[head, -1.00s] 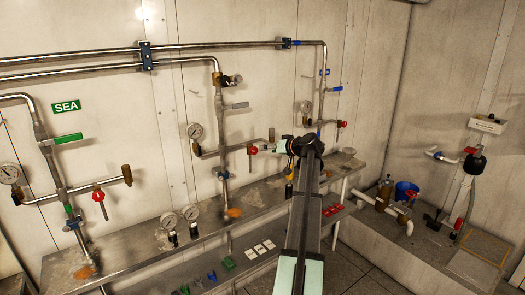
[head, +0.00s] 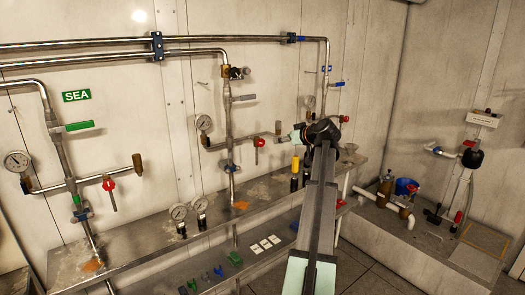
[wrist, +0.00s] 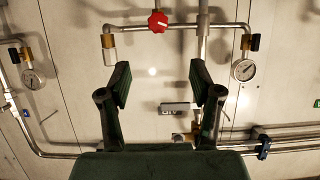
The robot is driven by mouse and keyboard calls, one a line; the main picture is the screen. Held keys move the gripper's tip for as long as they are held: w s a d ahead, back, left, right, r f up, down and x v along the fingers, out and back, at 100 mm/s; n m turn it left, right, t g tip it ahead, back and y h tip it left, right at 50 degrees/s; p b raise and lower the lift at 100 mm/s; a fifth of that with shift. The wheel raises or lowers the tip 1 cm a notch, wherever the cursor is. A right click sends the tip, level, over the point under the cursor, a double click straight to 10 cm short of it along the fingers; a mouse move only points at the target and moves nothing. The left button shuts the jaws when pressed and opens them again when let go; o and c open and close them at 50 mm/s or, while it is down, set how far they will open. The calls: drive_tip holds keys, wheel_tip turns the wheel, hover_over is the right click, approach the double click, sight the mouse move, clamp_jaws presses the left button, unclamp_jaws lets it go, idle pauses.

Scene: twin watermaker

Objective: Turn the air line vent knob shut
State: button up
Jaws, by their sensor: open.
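My gripper (wrist: 158,78) is open and empty; its two dark fingers stand wide apart in the wrist view. A red knob (wrist: 158,21) on a horizontal pipe shows beyond the fingertips at the top of that view, apart from them. It appears to be the red knob (head: 259,142) on the middle line in the head view, left of my arm's end. No readable label tells me which line is air. Another red knob (head: 344,119) sits on the right line. In the head view my own arm hides most of the gripper.
A pressure gauge (wrist: 244,70) and a grey valve handle (wrist: 174,107) are close to the fingers in the wrist view. A metal shelf (head: 150,238) runs below the pipes, with gauges and bottles on it. The SEA line (head: 70,165) stands at left.

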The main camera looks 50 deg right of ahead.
sight(262, 142)
drive_tip(key=p+x, duration=0.1)
drive_tip(key=x, duration=0.7)
drive_tip(key=p+x, duration=0.2)
drive_tip(key=x, duration=0.6)
drive_tip(key=shift+d, duration=0.2)
drive_tip(key=shift+w+d+f, duration=0.1)
drive_tip(key=shift+w+f, duration=0.15)
drive_tip(key=shift+w, duration=0.25)
drive_tip(key=c, duration=1.2)
